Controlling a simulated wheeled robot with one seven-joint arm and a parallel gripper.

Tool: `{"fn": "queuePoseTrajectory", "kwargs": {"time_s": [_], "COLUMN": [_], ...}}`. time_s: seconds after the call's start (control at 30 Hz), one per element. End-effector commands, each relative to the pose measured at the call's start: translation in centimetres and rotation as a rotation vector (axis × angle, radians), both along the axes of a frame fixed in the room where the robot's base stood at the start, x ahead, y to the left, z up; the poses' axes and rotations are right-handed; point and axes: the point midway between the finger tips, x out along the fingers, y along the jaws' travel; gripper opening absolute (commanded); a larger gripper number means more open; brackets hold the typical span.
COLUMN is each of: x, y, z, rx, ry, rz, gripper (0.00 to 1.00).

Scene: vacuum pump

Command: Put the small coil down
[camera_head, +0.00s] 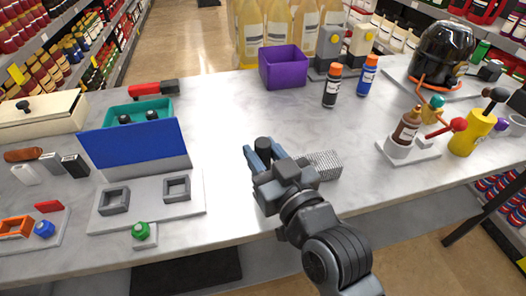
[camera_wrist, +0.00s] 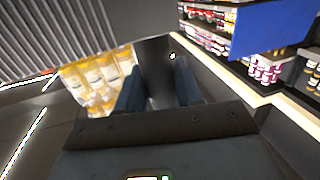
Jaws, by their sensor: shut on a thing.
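My gripper (camera_head: 258,158) is over the front middle of the white marble table, its fingers pointing away from my body. It is shut on a short dark cylinder, taken to be the small coil (camera_head: 264,145), whose round end shows between the fingers. In the wrist view a dark grey shape, seemingly the same small coil (camera_wrist: 157,65), sits between the two blue-grey fingers (camera_wrist: 160,90). Whether it touches the table cannot be told.
A silver ribbed block (camera_head: 326,163) lies right beside my gripper. A grey board (camera_head: 150,207) with two square frames is left. Behind it stand a blue panel (camera_head: 135,143) and teal box (camera_head: 165,103). A purple bin (camera_head: 283,72) and bottles stand behind. The table's middle is clear.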

Motion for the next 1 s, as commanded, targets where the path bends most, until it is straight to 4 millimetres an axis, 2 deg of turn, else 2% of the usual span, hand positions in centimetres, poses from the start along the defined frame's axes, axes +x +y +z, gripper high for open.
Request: {"fn": "queuePoseTrajectory", "kwargs": {"time_s": [0.13, 0.17, 0.4, 0.77, 1.0], "x": [0.0, 0.0, 0.0, 0.0, -3.7], "y": [0.0, 0.0, 0.0, 0.0, -2.0], "z": [-0.3, -0.4, -0.3, 0.3, -0.3], "rx": [0.000, 0.000, 0.000, 0.000, 0.001], "ry": [-0.002, 0.000, 0.000, 0.000, 0.003], "rz": [0.000, 0.000, 0.000, 0.000, 0.000], "gripper": [0.00, 0.36, 0.59, 0.61, 0.61]}}
